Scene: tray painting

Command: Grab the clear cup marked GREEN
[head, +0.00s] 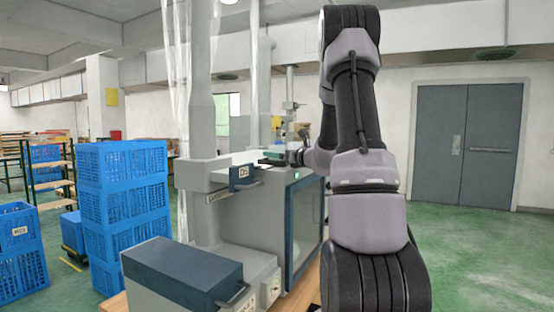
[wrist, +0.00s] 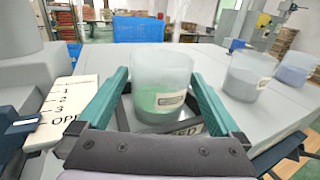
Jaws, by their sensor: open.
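A clear, frosted cup with green contents (wrist: 158,95) stands upright on a grey top in the wrist view. A small label is on its right side, but the print is too small to read. My gripper (wrist: 160,76) is open, with one green finger on each side of this cup. I cannot tell whether either finger touches it. In the head view my gripper (head: 273,160) is small and far off over the grey machine's top, and I cannot make out the cup there.
A numbered plate (wrist: 68,112) lies at left. Stacked blue crates (head: 122,215) and a pale column (head: 203,110) stand left of my arm.

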